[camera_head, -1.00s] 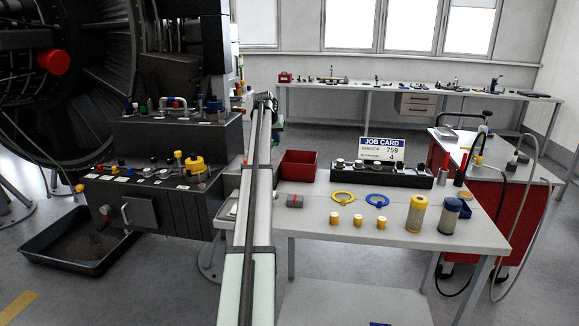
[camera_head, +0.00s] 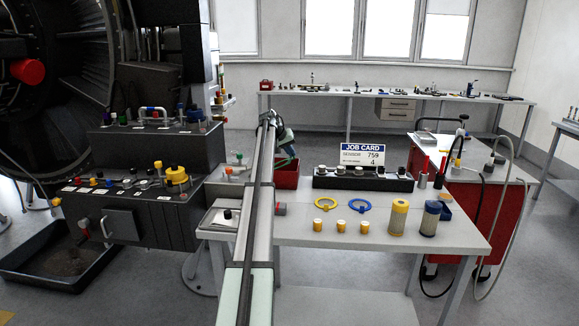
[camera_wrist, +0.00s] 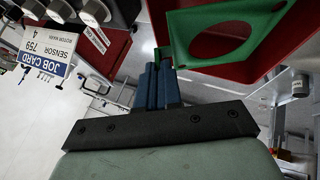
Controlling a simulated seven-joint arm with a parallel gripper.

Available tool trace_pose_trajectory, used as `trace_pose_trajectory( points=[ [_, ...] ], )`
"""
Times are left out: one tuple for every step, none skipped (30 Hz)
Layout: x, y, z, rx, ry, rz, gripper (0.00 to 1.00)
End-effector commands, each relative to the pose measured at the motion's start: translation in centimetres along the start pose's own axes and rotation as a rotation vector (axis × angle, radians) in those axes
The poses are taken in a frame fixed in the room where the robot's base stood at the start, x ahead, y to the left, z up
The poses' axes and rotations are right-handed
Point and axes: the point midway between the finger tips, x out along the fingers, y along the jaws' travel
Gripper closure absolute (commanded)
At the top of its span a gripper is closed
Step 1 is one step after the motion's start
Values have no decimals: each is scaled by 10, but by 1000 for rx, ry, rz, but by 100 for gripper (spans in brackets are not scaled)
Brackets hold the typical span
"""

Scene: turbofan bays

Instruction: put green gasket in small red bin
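The green gasket (camera_wrist: 180,41) is a flat green plate with a large round hole, close up in the wrist view. My gripper (camera_wrist: 159,62) has its blue fingers close together, with a thin green strip between their tips that looks like part of the gasket. The red bin (camera_wrist: 235,82) shows around and under the gasket in the wrist view; whether they touch I cannot tell. In the head view the bin (camera_head: 288,180) is at the back left of the table, partly behind my arm. My gripper (camera_head: 285,156) is over it there, its fingertips unclear.
A black sensor rack (camera_head: 362,181) and the job card (camera_head: 362,156) stand right of the bin. Yellow and blue rings (camera_head: 360,206), several small yellow-topped cups (camera_head: 341,227) and two filter cylinders (camera_head: 398,217) occupy the table. A grey tray (camera_head: 219,217) lies left of my arm.

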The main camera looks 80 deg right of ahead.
Motion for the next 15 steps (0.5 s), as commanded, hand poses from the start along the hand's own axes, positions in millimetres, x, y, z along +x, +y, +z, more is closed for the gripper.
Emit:
trace_pose_trajectory(
  points=[
    [6,-4,4,0,-1,0,100],
    [9,-5,6,0,-1,0,100],
    [11,-6,7,1,0,0,100],
    [13,-7,7,1,0,0,100],
    [14,-8,8,1,0,0,100],
    [16,-9,9,2,0,0,100],
    [18,-10,10,2,0,0,100],
    [20,-11,11,1,0,0,100],
    [24,-13,13,1,-1,0,100],
    [27,-15,15,1,-1,0,100],
    [30,-16,16,1,0,0,100],
    [34,-18,18,1,0,0,100],
    [36,-20,20,1,0,0,100],
    [39,-21,21,1,0,0,100],
    [41,-23,23,1,0,0,100]
  ],
)
